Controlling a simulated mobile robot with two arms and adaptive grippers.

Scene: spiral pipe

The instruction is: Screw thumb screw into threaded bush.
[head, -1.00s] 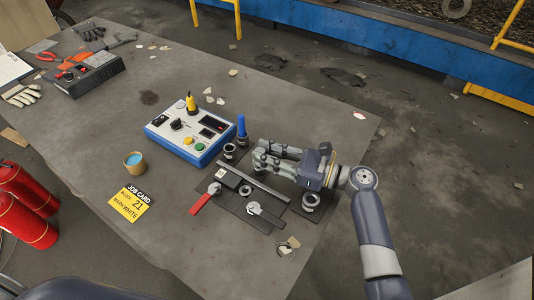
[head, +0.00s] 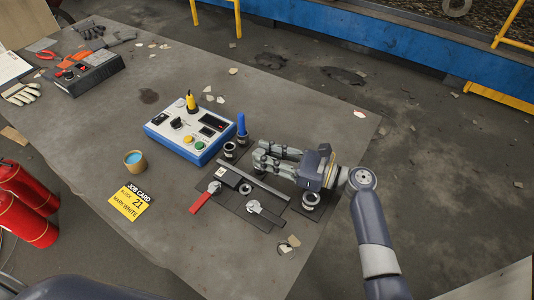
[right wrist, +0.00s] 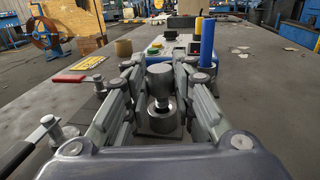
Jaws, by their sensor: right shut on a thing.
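My right gripper (head: 259,158) reaches left over the near end of the bench, level above the fixture. In the right wrist view its fingers (right wrist: 160,70) are closed around the thumb screw (right wrist: 160,78), a grey, upright piece with a round knurled-looking head. Below the head a narrower shank goes down toward a silver ring, apparently the threaded bush (right wrist: 165,118), directly beneath. I cannot tell how deep the shank sits. My left gripper is out of view.
The fixture has a red-handled clamp (head: 201,202) and a black-handled clamp (head: 265,213). A blue cylinder (head: 241,127) stands beside the fingers. A control box (head: 187,137) stands behind them. A ring (head: 311,199) lies under the wrist.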

